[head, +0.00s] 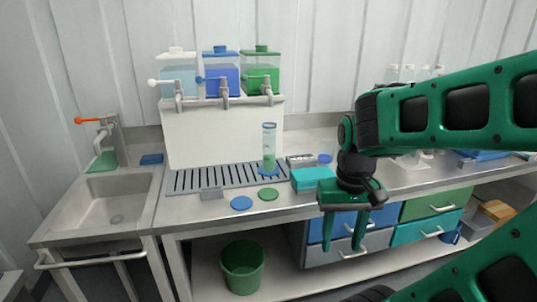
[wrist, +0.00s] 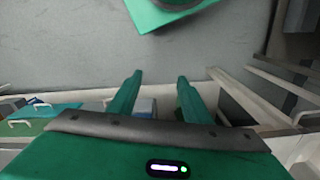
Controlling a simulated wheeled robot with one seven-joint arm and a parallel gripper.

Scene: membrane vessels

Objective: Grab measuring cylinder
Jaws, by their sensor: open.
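The measuring cylinder (head: 269,143) is clear with a blue base and green markings or contents low down. In the head view it stands upright at the right end of the slotted drain tray (head: 205,178). My gripper (head: 341,247) is open and empty, pointing down in front of the counter's front edge, to the right of the cylinder and nearer to me. Its two fingers also show in the wrist view (wrist: 155,78), with nothing between the tips. The cylinder is not in the wrist view.
Three tanks with taps (head: 222,80) stand on a white stand behind the tray. A blue disc (head: 241,203), a green disc (head: 268,194) and a teal box (head: 308,179) lie on the counter. A sink (head: 115,200) is at left, a green bin (head: 243,267) below.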

